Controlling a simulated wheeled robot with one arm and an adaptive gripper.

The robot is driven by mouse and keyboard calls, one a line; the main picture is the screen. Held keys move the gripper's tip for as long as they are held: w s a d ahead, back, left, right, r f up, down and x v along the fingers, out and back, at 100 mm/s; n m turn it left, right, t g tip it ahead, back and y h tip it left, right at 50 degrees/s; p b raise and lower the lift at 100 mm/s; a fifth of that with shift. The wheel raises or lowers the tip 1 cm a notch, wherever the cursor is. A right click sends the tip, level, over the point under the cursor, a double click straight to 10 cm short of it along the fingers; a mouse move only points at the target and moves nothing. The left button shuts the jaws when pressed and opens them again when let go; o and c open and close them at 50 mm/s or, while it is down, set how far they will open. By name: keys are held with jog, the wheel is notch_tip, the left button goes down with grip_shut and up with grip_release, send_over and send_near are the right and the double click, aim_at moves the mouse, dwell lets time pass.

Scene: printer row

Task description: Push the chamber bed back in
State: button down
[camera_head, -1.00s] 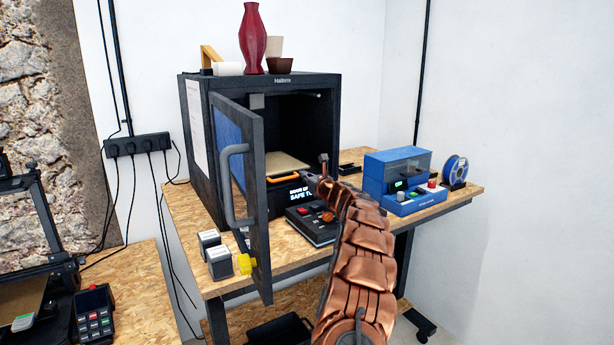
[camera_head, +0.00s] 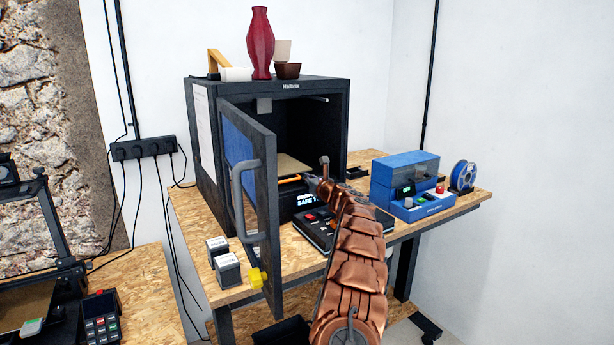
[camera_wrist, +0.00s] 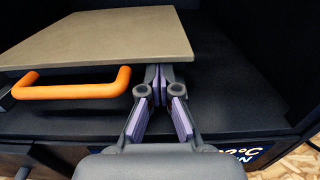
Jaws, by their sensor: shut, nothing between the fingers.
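The chamber printer (camera_head: 325,87) stands on the table with its front door (camera_head: 261,190) swung open. Its bed (camera_wrist: 125,32), a flat beige plate with an orange handle (camera_wrist: 72,88) on its front, sits in the chamber opening. The bed also shows in the head view (camera_head: 291,165). My gripper (camera_wrist: 160,85) is shut and empty. Its purple-padded fingertips are at the bed's front edge, just right of the orange handle. I cannot tell whether they touch the edge. In the head view my gripper (camera_head: 311,181) partly hides the handle's right end.
The open door with its grey handle (camera_head: 240,195) stands left of my arm. A black control box (camera_head: 312,229) lies below the gripper. A blue machine (camera_head: 402,185) and a blue spool (camera_head: 463,175) stand at right. A red vase (camera_head: 260,45) and cups stand on the printer.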

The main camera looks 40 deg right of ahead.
jog(key=shift+w+a+r, duration=0.15)
jog(key=shift+a+r, duration=0.05)
jog(key=shift+r, duration=0.1)
jog(key=shift+f+b, duration=0.2)
jog(key=shift+b, duration=0.2)
jog(key=shift+s+f+b, duration=0.15)
jog(key=shift+s+b, duration=0.15)
jog(key=shift+s, duration=0.2)
jog(key=s+b, duration=0.2)
jog(key=s, duration=0.1)
jog(key=shift+s, duration=0.35)
jog(key=shift+s+a+b, duration=0.2)
jog(key=shift+s+b, duration=0.55)
jog(key=shift+s, duration=1.65)
jog(key=shift+s+a+b, duration=0.15)
jog(key=shift+s+b, duration=0.6)
jog(key=shift+s, duration=1.6)
